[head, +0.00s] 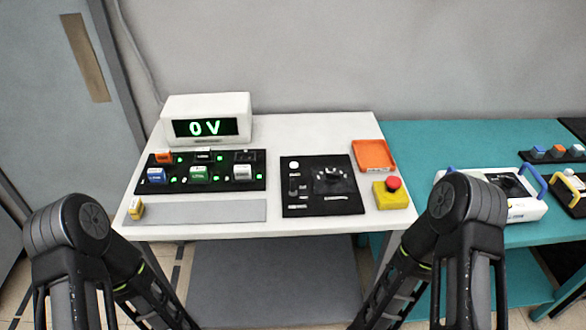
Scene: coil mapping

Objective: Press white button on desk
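A round white button (293,165) sits at the upper left of a black panel (311,208) on the white desk (335,126). Nothing covers it, and no gripper is near it. My two arms show at the lower left and lower right, in front of the desk's front edge. Neither gripper shows in the head view.
A white display box (230,104) reading "0V" stands behind a black board with coloured blocks (199,175). An orange tray (373,155) and a yellow box with a red button (393,184) are right. A teal table (425,145) adjoins.

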